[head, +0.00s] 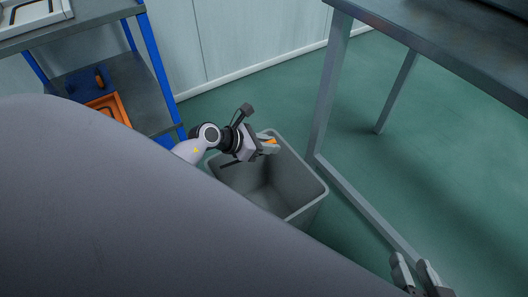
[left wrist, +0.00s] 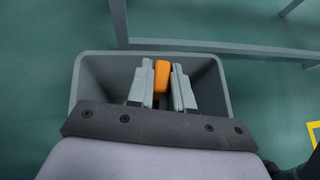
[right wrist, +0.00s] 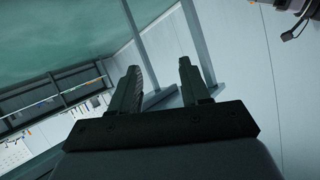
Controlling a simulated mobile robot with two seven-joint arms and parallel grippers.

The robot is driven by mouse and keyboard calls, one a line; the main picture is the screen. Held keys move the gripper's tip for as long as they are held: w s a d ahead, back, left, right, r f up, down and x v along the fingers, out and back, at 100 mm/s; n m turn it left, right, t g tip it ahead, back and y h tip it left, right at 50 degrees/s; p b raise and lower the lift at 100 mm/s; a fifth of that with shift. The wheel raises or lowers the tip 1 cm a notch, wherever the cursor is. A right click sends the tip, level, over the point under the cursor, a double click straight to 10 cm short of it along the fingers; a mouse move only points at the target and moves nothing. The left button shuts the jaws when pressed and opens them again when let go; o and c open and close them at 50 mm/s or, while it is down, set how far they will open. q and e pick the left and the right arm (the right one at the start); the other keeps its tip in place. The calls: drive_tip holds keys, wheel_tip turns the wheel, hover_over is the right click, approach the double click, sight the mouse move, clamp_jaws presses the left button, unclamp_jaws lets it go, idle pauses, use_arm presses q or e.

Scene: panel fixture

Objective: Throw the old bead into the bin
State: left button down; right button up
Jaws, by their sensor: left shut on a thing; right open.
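My left gripper (head: 268,148) is over the grey bin (head: 308,207). It is shut on an orange piece, the old bead (head: 271,142), which pokes out between the fingers. In the left wrist view the bead (left wrist: 161,78) sits between the two fingers of the left gripper (left wrist: 160,85), with the bin's rim (left wrist: 85,75) around them. The bin stands on the floor, and the part of its inside that shows looks empty. My right gripper (head: 418,272) is at the lower right of the head view. In the right wrist view the right gripper (right wrist: 158,80) is open and empty.
A grey metal table (head: 440,50) stands to the right, its leg and low bar close beside the bin. A blue-post shelf (head: 155,110) at the left holds an orange tray (head: 108,108) and a dark blue item (head: 85,82). Green floor lies open at right.

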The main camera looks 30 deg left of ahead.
use_arm(q)
wheel_tip(320, 180, down, 3)
drive_tip(key=shift+r+b, duration=0.2)
drive_tip(key=shift+b, duration=0.65)
drive_tip(key=shift+f+b, duration=0.7)
drive_tip(key=shift+b, duration=0.05)
use_arm(e)
drive_tip(key=shift+w+a+f+y, duration=0.15)
drive_tip(key=shift+a+f+y, duration=0.1)
drive_tip(key=shift+a+y, duration=0.25)
drive_tip(key=shift+w+a+f+y, duration=0.2)
drive_tip(key=shift+a+y, duration=0.1)
drive_tip(key=shift+a, duration=0.25)
use_arm(q)
drive_tip(key=c, duration=0.9)
unclamp_jaws()
drive_tip(key=shift+c, duration=0.2)
use_arm(e)
drive_tip(key=shift+s, duration=0.1)
drive_tip(key=shift+r, duration=0.1)
